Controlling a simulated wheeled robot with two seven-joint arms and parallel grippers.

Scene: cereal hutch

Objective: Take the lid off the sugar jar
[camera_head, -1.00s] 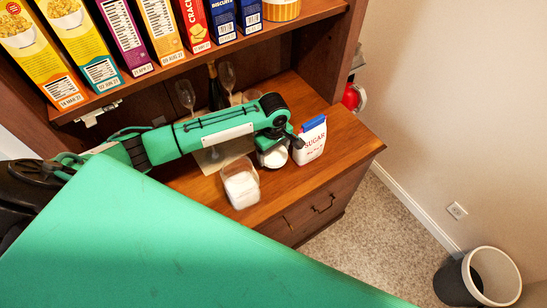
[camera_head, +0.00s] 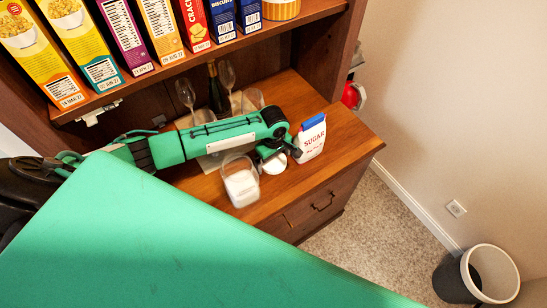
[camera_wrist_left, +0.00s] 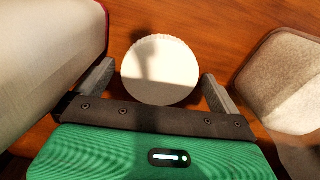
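The sugar jar (camera_head: 241,186) is a clear, squarish container of white sugar on the wooden counter, with its top uncovered. It shows at the right of the left wrist view (camera_wrist_left: 288,85). The round white lid (camera_head: 276,165) is beside the jar, between it and the sugar packet. In the left wrist view the lid (camera_wrist_left: 160,70) appears between my left gripper's fingers (camera_wrist_left: 158,76), with a small gap on each side. My left gripper (camera_head: 268,154) is open above the lid and hides part of it in the head view. My right gripper is out of view.
A sugar packet (camera_head: 312,140) with a blue top stands right of the lid, close to a left finger. Glasses (camera_head: 228,74) and a dark bottle (camera_head: 216,92) stand behind my arm. Cereal boxes line the shelf above. The counter's front right is clear.

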